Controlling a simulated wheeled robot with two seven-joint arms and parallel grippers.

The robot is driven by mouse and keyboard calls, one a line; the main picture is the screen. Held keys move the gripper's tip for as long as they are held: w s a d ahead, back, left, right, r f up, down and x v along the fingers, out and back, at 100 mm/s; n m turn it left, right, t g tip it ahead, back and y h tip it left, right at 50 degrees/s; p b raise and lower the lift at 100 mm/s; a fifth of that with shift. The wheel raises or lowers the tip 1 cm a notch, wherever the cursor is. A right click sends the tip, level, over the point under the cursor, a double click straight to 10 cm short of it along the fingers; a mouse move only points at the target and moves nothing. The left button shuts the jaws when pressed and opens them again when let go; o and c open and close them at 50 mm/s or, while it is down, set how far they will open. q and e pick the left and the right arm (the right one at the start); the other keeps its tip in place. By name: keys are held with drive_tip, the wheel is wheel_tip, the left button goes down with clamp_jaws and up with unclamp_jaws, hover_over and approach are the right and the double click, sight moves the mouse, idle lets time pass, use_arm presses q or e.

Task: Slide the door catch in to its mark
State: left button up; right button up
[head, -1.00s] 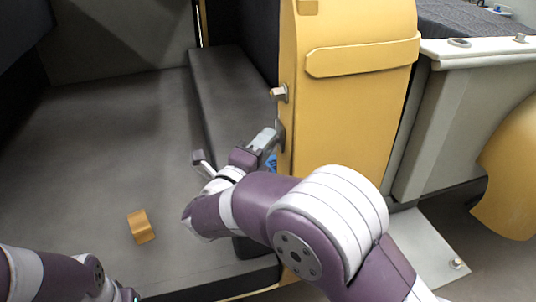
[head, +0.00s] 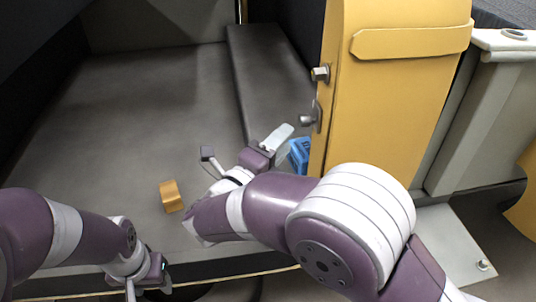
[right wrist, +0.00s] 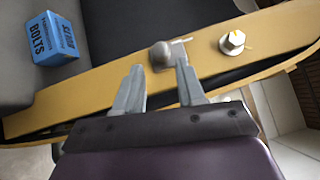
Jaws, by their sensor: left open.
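The door catch (head: 312,115) is a grey rounded knob on the edge of the yellow door (head: 385,100), below a hex bolt. In the right wrist view the catch (right wrist: 162,54) lies just beyond the fingertips, roughly in line with the gap between them. A pale mark (right wrist: 181,41) shows beside it, towards the bolt. My right gripper (head: 284,133) is open and empty, apart from the catch; its spread fingers show in the right wrist view (right wrist: 158,75). My left gripper (head: 148,285) is open and empty at the lower left, far from the door.
A hex bolt (head: 320,73) sticks out above the catch; it also shows in the right wrist view (right wrist: 232,42). A blue bolts box (head: 300,153) stands behind my right gripper near the door. An orange-brown block (head: 171,196) lies on the open grey floor.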

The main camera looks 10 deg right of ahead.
drive_tip(key=v, duration=0.5)
drive_tip(key=shift+s+a, duration=0.15)
drive_tip(key=shift+s, duration=0.05)
